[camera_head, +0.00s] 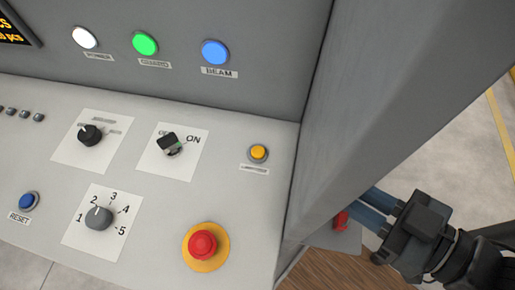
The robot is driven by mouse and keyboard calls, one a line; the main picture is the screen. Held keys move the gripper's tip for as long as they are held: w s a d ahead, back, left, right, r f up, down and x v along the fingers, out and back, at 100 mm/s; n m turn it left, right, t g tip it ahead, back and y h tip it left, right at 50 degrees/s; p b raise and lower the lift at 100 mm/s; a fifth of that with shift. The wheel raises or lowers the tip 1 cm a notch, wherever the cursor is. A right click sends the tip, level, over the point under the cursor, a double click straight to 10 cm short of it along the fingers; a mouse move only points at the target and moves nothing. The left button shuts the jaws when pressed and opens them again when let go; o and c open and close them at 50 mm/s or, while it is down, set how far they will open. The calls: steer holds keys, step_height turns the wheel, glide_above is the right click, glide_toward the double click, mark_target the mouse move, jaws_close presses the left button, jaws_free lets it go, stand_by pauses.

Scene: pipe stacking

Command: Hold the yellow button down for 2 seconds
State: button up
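The yellow button (258,152) sits in a round grey collar near the right edge of the sloped control panel, above a small label too small to read. Nothing touches it. My gripper (366,208) is at the lower right, beyond the grey side wall of the cabinet and apart from the button. Its two blue-grey fingers point up and left and lie close together. Their tips are partly hidden, so I cannot tell whether it is open or shut.
A red mushroom knob (203,245) on a yellow disc stands below the button. The grey side wall (350,110) rises between the panel and my gripper. A small red thing (341,219) shows beside the fingers.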

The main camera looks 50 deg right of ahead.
jaws_close()
stand_by(1.3)
